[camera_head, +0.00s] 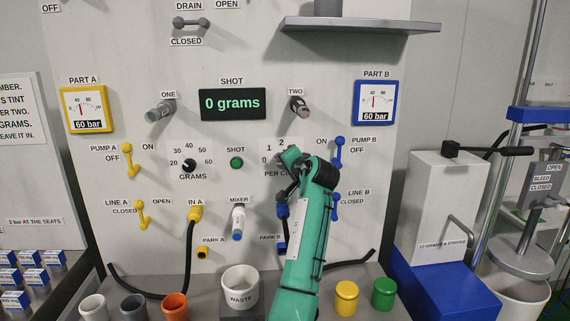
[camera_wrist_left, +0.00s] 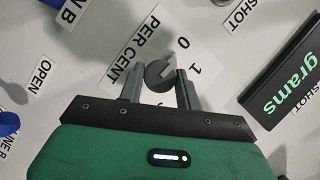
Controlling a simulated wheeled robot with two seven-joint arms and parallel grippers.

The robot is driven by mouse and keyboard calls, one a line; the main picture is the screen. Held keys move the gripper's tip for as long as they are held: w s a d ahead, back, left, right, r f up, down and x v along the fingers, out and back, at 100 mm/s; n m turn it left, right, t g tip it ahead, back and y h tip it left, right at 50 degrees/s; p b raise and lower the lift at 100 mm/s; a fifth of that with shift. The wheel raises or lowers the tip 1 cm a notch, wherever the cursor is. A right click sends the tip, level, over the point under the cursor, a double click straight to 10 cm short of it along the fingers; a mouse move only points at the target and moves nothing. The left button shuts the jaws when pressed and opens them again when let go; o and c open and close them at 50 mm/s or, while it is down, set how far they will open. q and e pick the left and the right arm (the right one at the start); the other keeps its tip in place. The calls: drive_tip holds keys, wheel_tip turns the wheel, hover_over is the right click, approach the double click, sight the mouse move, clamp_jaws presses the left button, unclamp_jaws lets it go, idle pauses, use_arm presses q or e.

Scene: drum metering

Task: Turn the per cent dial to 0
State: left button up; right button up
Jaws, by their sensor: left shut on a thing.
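The per cent dial (camera_wrist_left: 158,74) is a small grey round knob on a white numbered plate (camera_wrist_left: 146,40), with 0 and 1 readable beside it in the left wrist view. My left gripper (camera_wrist_left: 161,88) has a finger on each side of the knob and is shut on it. A pale mark shows on the knob, but I cannot tell exactly which number it points to. In the head view my left gripper (camera_head: 289,158) covers the dial; 0, 1 and 2 show around it. My right gripper is not in view.
The shot display (camera_head: 232,103) reads 0 grams. The grams dial (camera_head: 189,165) and the green shot button (camera_head: 237,163) are left of my arm. The blue pump B lever (camera_head: 338,151) is close on the right. Cups, including the white waste cup (camera_head: 240,284), stand below.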

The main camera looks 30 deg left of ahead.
use_arm(q)
drive_tip(key=shift+f+n, duration=0.1)
drive_tip(key=shift+n, duration=0.2)
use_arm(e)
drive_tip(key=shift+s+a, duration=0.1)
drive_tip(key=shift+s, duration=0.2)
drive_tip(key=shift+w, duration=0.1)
use_arm(q)
drive_tip(key=o, duration=1)
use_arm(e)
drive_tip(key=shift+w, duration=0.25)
